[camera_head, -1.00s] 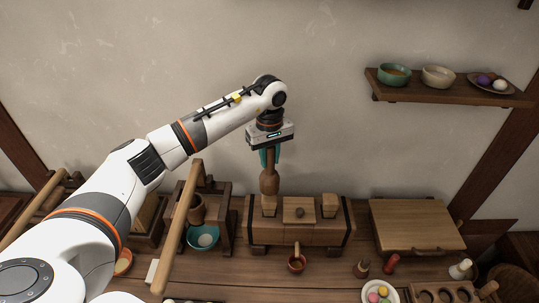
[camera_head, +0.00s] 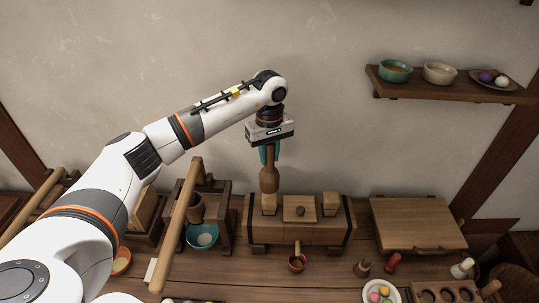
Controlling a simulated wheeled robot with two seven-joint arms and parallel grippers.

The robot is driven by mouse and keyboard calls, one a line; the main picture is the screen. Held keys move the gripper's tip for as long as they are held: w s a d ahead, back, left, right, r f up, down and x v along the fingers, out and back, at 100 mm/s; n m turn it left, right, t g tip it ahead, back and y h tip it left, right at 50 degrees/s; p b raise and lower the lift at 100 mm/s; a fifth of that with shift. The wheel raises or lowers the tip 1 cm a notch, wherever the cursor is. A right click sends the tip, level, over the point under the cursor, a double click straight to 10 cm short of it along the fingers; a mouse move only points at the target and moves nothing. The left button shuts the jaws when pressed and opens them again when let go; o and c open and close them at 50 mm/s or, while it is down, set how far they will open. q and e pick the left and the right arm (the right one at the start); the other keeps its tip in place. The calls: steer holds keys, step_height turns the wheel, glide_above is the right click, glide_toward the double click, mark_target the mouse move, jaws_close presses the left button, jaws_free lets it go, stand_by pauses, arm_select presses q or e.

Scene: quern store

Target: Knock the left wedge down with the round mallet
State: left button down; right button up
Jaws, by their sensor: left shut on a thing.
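My left gripper (camera_head: 270,151) is shut on the upright handle of the round mallet (camera_head: 269,180), whose head hangs at the bottom. The right wedge (camera_head: 330,204) stands at the box's right. A square lid with a dark knob (camera_head: 300,211) lies between the wedges. My right gripper is not in view.
A lidded board (camera_head: 416,223) lies right of the press. A teal bowl (camera_head: 202,237) sits left of it, under a wooden stand. A wall shelf (camera_head: 450,91) holds bowls at upper right.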

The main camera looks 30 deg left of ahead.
mark_target(270, 168)
arm_select(q)
steer(key=shift+f, duration=0.1)
step_height(270, 168, down, 6)
steer(key=b, duration=0.5)
steer(key=shift+w+r+p, duration=0.1)
steer(key=shift+r+p, duration=0.3)
steer(key=shift+r, duration=0.05)
steer(key=shift+r+p, duration=1)
steer(key=shift+r, duration=1.05)
steer(key=shift+f, duration=0.1)
